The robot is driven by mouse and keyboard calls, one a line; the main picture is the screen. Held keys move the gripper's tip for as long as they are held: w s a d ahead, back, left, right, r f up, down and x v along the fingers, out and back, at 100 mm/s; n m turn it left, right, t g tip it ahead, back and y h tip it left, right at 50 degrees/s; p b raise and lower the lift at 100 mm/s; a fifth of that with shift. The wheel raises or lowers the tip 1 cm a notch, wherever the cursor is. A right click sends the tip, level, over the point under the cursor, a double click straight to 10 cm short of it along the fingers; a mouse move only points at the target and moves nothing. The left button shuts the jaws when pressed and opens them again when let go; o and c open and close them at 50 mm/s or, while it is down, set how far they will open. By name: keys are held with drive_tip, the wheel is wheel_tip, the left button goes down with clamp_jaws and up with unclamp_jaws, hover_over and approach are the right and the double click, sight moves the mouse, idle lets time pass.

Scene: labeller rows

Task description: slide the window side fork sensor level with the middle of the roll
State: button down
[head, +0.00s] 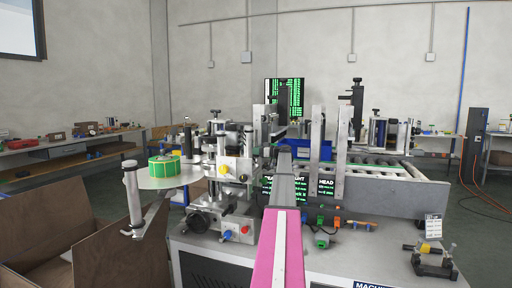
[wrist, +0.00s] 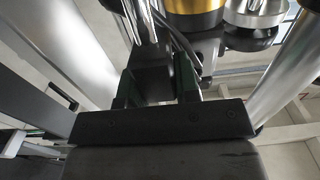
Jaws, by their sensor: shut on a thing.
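My gripper (wrist: 157,88) shows in the wrist view with its two dark fingers shut on a dark block, which looks like the fork sensor (wrist: 154,72). A black cable runs up beside the block. In the head view my pink and grey arm reaches forward to the middle of the machine and hides my gripper and the held block. I cannot tell the sensor's level against the roll.
Gold (wrist: 193,12) and silver (wrist: 255,12) knobs are close above my fingers, and bright metal posts flank them. In the head view upright plates (head: 342,155) and a roller conveyor (head: 385,168) stand right of my arm. An open brown box (head: 110,240) is at the lower left.

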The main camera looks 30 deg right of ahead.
drive_tip(key=c, duration=0.8)
unclamp_jaws()
drive_tip(key=shift+c, duration=0.2)
drive_tip(key=shift+r, duration=0.1)
